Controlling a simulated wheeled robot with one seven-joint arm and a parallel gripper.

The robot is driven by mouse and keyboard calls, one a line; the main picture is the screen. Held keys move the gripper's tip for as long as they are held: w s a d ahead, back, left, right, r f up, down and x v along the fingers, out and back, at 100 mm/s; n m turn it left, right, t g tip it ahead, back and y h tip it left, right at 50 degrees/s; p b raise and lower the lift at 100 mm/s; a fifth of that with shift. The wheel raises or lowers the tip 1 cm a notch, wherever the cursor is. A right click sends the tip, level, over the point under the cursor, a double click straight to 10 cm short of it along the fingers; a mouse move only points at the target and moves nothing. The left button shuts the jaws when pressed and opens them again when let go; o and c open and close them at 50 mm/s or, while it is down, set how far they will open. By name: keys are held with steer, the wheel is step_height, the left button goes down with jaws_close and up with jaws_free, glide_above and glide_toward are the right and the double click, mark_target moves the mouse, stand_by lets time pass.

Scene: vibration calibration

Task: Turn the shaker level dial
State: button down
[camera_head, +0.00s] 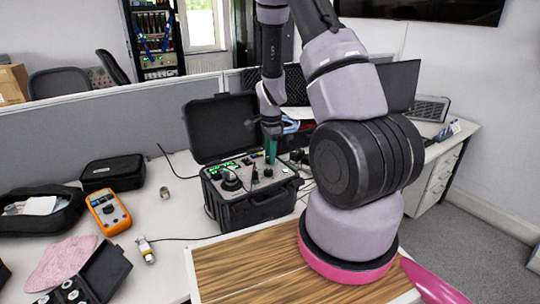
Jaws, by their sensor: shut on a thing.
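The shaker unit is an open black case (262,209) on the desk, with its lid tipped back and a control panel facing up. The panel has green lit displays (229,166), a large round black fitting (230,183) at the left and several small dark knobs. My gripper (271,158) reaches down from above onto the right part of the panel, its teal fingers upright and shut at the shaker level dial. The dial is too small and too covered by the fingers to show its setting.
My arm hides much of the desk to the right. An orange multimeter (108,211), a black zip case (113,172) and a small cabled sensor (146,249) lie to the left. A laptop (399,86) and a low grey partition (95,137) stand behind. Cables run beside the case.

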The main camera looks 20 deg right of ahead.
steer(key=n, duration=0.5)
steer(key=shift+w+d+n, duration=0.1)
steer(key=shift+n, duration=0.2)
steer(key=n, duration=1)
steer(key=shift+w+n+g+y, duration=0.1)
steer(key=shift+n+g+y, duration=0.2)
steer(key=shift+n, duration=2.4)
steer(key=c, duration=0.5)
jaws_free()
steer(key=shift+c, duration=0.2)
